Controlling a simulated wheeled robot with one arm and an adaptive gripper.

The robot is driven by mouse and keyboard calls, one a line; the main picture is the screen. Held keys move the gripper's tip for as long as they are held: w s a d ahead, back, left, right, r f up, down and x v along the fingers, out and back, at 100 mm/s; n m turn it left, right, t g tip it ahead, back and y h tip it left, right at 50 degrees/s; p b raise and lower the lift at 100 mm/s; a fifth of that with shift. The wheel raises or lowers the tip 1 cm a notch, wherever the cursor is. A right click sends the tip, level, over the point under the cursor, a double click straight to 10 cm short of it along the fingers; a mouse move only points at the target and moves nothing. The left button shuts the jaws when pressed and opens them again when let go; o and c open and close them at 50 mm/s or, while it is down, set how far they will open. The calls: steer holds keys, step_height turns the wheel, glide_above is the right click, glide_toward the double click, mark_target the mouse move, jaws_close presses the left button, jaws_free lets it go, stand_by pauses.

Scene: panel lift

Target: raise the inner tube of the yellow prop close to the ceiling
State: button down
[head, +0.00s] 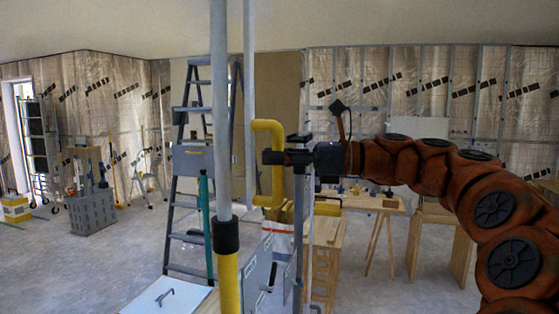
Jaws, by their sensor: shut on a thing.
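The yellow prop (228,288) stands upright left of centre in the head view, its lower end cut off by the frame. A black collar (226,236) sits at its top, and the grey inner tube (221,110) rises from it past the upper frame edge. The tube's top is out of view. A yellow U-shaped handle (279,190) is to its right; its ends meet the line of a thinner grey tube (250,75). I cannot tell which tube carries it. My gripper (272,157), reaching in from the right, is shut on the handle's upright bar.
A stepladder (180,215) stands behind the prop. A white board with a small tool (165,296) lies at the lower left. A wooden workbench (325,238) and trestle table (378,203) stand behind my arm. The ceiling (380,20) spans the top.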

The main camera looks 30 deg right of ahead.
steer(key=c, duration=1)
jaws_free()
steer(key=v, duration=1.2)
